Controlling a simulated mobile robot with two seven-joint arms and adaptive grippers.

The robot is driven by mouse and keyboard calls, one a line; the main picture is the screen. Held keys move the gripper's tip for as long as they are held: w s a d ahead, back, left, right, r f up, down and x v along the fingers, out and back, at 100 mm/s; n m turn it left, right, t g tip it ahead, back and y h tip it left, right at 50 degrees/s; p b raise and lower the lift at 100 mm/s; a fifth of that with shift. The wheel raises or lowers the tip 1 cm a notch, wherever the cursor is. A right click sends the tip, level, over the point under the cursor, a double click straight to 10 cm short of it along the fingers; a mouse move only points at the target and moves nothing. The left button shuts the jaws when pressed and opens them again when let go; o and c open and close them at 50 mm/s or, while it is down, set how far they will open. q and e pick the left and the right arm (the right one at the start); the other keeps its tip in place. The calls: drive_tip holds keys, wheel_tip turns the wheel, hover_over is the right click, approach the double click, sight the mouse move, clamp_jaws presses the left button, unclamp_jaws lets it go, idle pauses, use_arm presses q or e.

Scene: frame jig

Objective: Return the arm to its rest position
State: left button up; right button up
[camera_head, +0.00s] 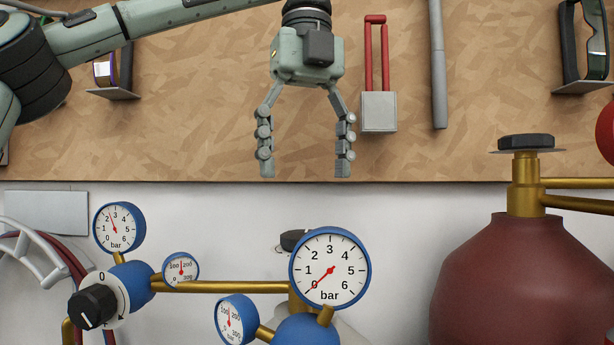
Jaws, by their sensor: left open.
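My left arm comes in from the upper left across the top of the head view. My left gripper (305,166) hangs with its fingers pointing down and spread apart. It is open, and nothing is between the fingers. It shows in front of the lower part of the brown board (205,110). My right gripper is not in this view.
Below are a large gauge (330,268), a smaller gauge (119,227) and a black knob (93,307). A dark red cylinder (525,285) with a brass valve stands right.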

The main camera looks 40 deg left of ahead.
use_arm(q)
drive_tip(key=shift+f, duration=0.1)
wheel_tip(320, 180, down, 7)
drive_tip(key=shift+f, duration=0.25)
drive_tip(key=shift+n, duration=0.7)
